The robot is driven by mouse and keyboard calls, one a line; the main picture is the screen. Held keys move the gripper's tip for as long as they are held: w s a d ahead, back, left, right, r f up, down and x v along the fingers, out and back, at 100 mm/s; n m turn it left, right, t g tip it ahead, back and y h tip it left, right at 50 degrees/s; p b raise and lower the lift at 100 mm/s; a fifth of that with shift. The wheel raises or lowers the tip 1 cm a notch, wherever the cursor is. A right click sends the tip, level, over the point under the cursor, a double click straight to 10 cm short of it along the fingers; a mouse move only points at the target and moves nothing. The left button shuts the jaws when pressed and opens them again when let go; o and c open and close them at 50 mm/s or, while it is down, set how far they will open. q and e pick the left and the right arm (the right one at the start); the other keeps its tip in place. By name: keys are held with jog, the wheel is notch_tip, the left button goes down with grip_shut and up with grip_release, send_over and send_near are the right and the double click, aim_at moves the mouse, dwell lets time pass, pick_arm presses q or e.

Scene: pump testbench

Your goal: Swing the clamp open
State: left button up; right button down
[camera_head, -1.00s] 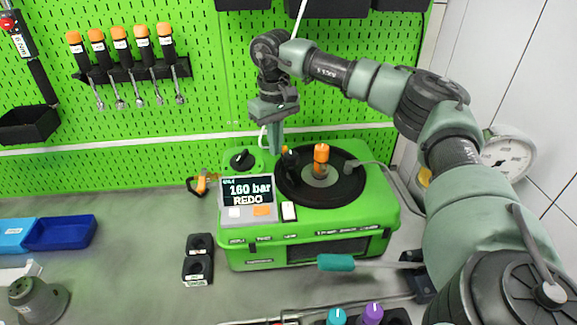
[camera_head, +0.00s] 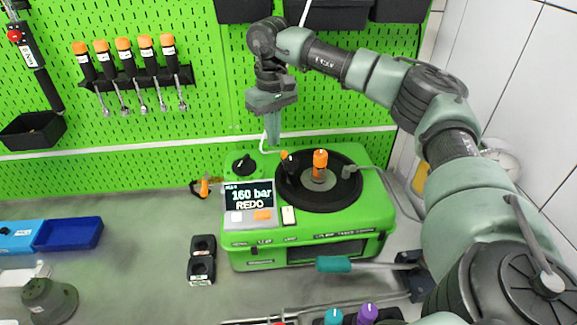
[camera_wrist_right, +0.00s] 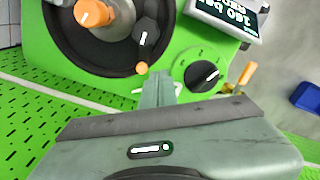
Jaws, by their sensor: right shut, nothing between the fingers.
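The green pump testbench (camera_head: 262,258) has a round black plate (camera_head: 340,198) on top, with an upright orange-topped knob (camera_head: 320,166) at its middle. A short black lever with an orange tip, which looks like the clamp (camera_head: 290,166), stands on the plate's left part. The lever also shows in the right wrist view (camera_wrist_right: 147,33). My right gripper (camera_head: 273,141) is shut and empty, pointing down above the back of the bench, just behind the lever. In the right wrist view its fingers (camera_wrist_right: 158,88) end close to the lever's orange tip, apparently apart from it. My left gripper is out of view.
A black dial (camera_head: 244,165) and a screen reading 160 bar REDO (camera_head: 250,196) lie left of the plate. The green pegboard (camera_head: 120,165) rises close behind. A teal-handled tool (camera_head: 333,264) lies in front.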

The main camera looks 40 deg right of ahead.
jog(key=shift+s+r+p, duration=0.15)
jog(key=shift+r+p, duration=1.2)
jog(key=shift+r, duration=0.85)
